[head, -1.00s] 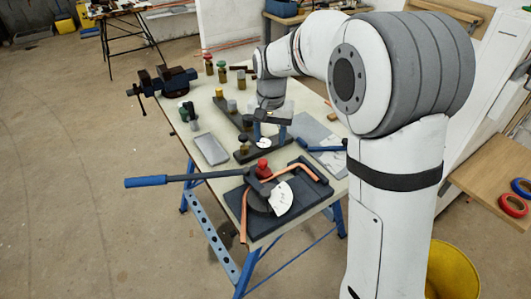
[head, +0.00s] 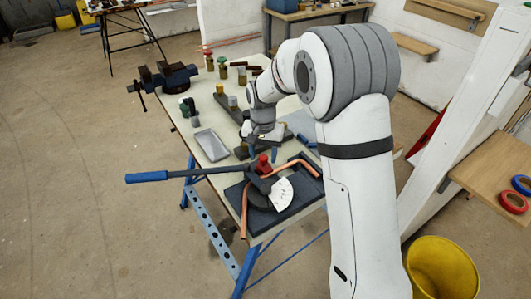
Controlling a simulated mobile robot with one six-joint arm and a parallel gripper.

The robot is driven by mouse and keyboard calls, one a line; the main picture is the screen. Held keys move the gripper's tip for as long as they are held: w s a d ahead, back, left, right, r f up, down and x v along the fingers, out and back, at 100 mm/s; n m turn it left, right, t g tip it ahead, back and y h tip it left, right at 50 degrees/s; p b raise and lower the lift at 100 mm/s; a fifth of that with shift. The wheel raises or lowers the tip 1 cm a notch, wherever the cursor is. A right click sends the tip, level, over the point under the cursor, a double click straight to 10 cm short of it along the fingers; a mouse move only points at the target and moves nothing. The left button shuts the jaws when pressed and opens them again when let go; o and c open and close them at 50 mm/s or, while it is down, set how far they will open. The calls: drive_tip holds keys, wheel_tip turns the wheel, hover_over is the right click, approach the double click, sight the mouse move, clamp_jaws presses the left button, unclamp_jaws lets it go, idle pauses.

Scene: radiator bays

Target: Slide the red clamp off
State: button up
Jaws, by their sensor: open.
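The red clamp (head: 263,164) sits upright on the pipe bender near the pivot, beside the white graduated scale (head: 281,194). The bender stands on a dark base plate (head: 262,216). Its long lever (head: 146,177) with a blue grip reaches out to the left past the table edge. A bent copper pipe (head: 243,212) runs around the bender.
A grey tray (head: 211,145), a vise (head: 165,78) and several small capped fittings stand on the workbench (head: 207,173). A yellow bucket (head: 443,268) stands on the floor at right. Wall shelving and tape rolls (head: 513,202) are at right. The floor left of the bench is clear.

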drive_tip(key=shift+c, duration=0.6)
clamp_jaws()
